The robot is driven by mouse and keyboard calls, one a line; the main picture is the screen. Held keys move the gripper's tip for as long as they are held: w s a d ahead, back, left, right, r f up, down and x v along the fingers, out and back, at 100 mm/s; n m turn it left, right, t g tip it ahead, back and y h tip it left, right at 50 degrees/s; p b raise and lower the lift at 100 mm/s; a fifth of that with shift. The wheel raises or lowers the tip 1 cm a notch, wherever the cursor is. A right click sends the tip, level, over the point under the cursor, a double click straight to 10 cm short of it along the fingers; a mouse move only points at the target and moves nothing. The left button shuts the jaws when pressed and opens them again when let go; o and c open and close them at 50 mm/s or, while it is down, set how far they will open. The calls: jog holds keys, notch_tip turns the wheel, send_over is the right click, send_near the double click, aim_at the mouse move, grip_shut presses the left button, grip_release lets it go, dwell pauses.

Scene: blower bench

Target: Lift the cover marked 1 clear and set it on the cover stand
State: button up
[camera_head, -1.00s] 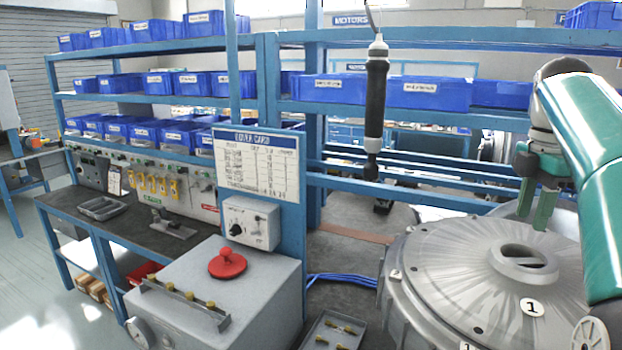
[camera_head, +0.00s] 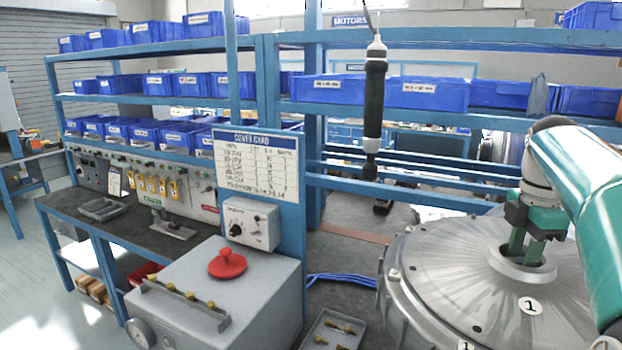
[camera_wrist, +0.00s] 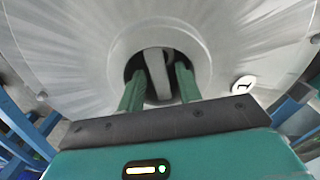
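The cover marked 1 (camera_head: 465,275) is a round, ribbed grey metal lid on a large round housing at the right. Its round label "1" (camera_head: 529,306) shows near the hub, and also in the wrist view (camera_wrist: 243,84). A handle bar (camera_wrist: 157,72) crosses the round recess at its centre. My gripper (camera_head: 524,254) points down into this recess. In the wrist view its two green fingers (camera_wrist: 160,84) stand on either side of the bar, with visible gaps, so it is open. The fingertips are partly hidden inside the recess. I cannot pick out the cover stand.
A dark hanging tool (camera_head: 374,105) hangs left of my arm. A grey box with a red knob (camera_head: 227,264) stands at front centre, beside a small tray (camera_head: 335,330) of fasteners. Blue shelves with blue bins (camera_head: 435,93) run behind. A cover card (camera_head: 257,166) hangs on a blue post.

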aim_at(521, 260)
grip_shut()
jog(key=shift+r, duration=2)
dwell(3.7)
jog(key=shift+s+t, duration=0.1)
jog(key=shift+t, duration=0.2)
dwell(0.5)
jog(key=shift+r, duration=0.2)
jog(key=shift+r, duration=0.65)
jog(key=shift+r, duration=0.4)
